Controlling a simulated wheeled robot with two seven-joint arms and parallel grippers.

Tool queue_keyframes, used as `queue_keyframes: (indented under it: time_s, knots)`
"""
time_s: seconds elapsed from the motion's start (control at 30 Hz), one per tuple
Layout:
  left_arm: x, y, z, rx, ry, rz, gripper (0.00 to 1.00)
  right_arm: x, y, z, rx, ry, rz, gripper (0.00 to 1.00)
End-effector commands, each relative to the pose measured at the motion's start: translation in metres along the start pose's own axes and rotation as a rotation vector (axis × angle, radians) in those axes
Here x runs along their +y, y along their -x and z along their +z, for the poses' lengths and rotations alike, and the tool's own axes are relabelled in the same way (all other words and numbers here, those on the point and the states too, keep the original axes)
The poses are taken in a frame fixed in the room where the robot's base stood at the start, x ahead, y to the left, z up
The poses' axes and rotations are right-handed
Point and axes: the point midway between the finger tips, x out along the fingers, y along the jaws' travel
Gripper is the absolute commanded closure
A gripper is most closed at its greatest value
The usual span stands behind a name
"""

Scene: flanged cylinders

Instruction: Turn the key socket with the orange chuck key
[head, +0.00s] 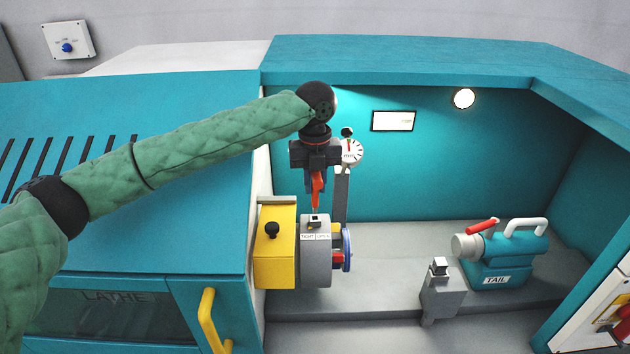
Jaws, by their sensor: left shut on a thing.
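My left gripper (316,168) points down in the middle of the head view, shut on the orange chuck key (317,188). The key hangs upright with its thin tip downward. Below it is the grey chuck (316,268), with the small dark key socket (314,219) on top and a label (315,237) that seems to read "TIGHT | OPEN". The tip is right at the socket in the picture; I cannot tell whether it is inside or just above it. My right gripper is not in view.
A yellow headstock block (275,270) with a black knob stands left of the chuck. A blue-rimmed disc with red parts (346,247) is at its right face. A dial gauge (351,151) stands behind. A grey tool post (441,295) and teal tailstock (500,262) stand right.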

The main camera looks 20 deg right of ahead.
Motion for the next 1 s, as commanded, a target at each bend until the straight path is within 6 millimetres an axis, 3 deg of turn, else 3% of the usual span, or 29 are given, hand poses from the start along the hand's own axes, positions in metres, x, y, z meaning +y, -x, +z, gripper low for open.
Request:
queue_keyframes:
  time_s: [1.0]
  knots:
    - [-0.0002, -0.0001, 0.0002, 0.000, 0.000, 0.000, 1.00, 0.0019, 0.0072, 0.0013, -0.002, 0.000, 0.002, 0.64]
